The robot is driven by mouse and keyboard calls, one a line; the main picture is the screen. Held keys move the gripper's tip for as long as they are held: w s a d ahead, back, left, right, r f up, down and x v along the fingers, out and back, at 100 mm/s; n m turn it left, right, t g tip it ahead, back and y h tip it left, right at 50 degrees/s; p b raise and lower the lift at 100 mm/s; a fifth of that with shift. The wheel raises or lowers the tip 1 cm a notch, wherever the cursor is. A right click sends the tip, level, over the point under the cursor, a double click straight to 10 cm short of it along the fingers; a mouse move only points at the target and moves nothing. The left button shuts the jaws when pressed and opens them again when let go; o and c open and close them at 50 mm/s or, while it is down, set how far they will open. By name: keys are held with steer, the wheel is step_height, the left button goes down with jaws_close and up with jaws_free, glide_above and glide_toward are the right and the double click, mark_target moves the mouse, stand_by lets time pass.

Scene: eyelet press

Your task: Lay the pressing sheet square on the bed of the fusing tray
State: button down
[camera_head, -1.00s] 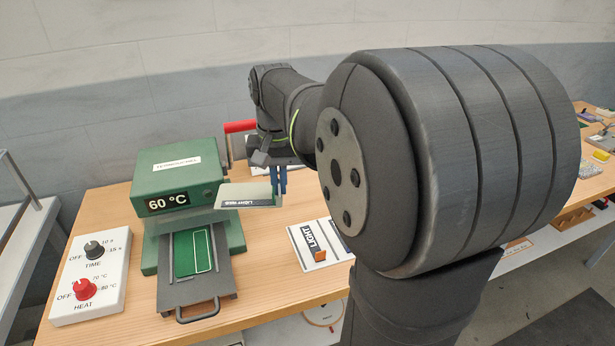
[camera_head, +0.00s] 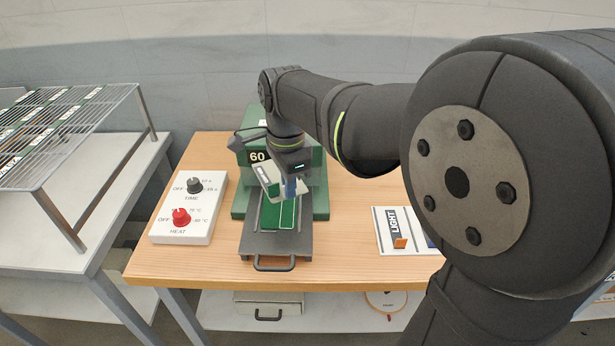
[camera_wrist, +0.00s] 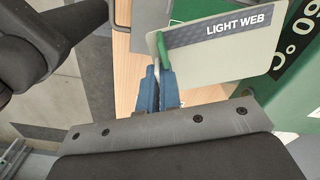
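The pressing sheet (camera_wrist: 225,35) is a pale card with a dark band reading LIGHT WEB. My gripper (camera_wrist: 160,85) has blue fingers shut on a green tab at the sheet's edge. In the head view the sheet (camera_head: 267,178) hangs tilted from my gripper (camera_head: 290,188), in front of the green press and above the back of the fusing tray (camera_head: 262,243). The tray is drawn out toward the table's front edge. Its green bed (camera_head: 279,217) shows a white outline; my gripper and the sheet cover part of its far end.
The green press (camera_head: 319,196) reads 60 and is partly hidden by my arm. A white control box (camera_head: 207,224) with TIME and HEAT knobs stands left of the tray. A LIGHT card (camera_head: 385,238) lies to the right. A wire rack (camera_head: 75,120) stands on the left bench.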

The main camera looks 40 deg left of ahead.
mark_target(272, 195)
steer(key=m, duration=0.1)
steer(key=s+a+f+m, duration=0.1)
steer(key=m, duration=0.1)
steer(key=s+a+m, duration=0.1)
steer(key=m, duration=0.1)
steer(key=shift+s+a+f, duration=0.2)
steer(key=shift+s, duration=0.05)
steer(key=shift+f, duration=0.1)
steer(key=shift+f, duration=2.95)
steer(key=shift+f, duration=0.15)
steer(key=shift+f, duration=0.75)
steer(key=shift+f, duration=1.05)
steer(key=shift+w+a, duration=0.7)
steer(key=shift+a, duration=0.05)
steer(key=shift+f, duration=0.4)
stand_by(1.1)
